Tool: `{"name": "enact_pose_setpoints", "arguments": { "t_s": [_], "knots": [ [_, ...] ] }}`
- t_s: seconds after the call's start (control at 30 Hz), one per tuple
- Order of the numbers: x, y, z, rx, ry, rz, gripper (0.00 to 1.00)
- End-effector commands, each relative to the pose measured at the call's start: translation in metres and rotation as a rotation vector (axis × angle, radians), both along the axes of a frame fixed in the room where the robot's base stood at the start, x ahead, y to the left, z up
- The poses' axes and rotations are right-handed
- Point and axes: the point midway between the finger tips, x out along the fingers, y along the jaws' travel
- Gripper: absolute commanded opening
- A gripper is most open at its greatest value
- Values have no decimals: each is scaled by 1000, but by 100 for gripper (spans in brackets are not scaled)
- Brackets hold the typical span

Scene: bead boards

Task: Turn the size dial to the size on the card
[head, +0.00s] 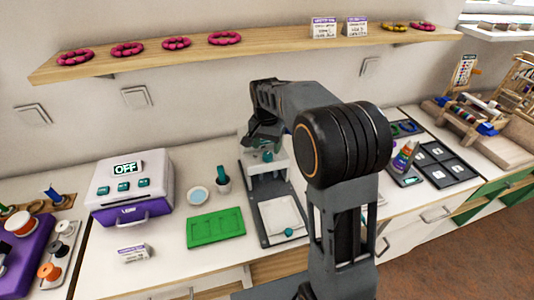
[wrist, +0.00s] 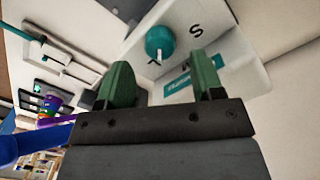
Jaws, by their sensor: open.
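The size dial (wrist: 160,41) is a teal round knob with a white pointer mark, on a white housing (wrist: 225,30). An S is printed beside it; other letters near the pointer are partly hidden or hard to read. In the head view the dial (head: 267,156) shows on a white press just below my gripper (head: 260,142). In the wrist view my gripper (wrist: 163,75) is open and empty, its two green fingers short of the dial, which lies beyond the gap between them. A small white card (head: 132,254) stands on the counter at front left; its print is unreadable.
A white and purple machine (head: 130,190) reading OFF stands left. A wooden shelf (head: 270,50) with bead rings and two cards (head: 324,28) runs above.

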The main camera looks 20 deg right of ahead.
Motion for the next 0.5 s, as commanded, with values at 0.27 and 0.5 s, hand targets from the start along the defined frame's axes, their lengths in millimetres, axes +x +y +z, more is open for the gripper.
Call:
{"name": "enact_pose_setpoints", "arguments": {
  "t_s": [0.27, 0.5],
  "knots": [
    [-1, -1, -32, 0, 1, 0, 61],
    [-1, -1, -39, 0, 0, 0, 61]
  ]
}}
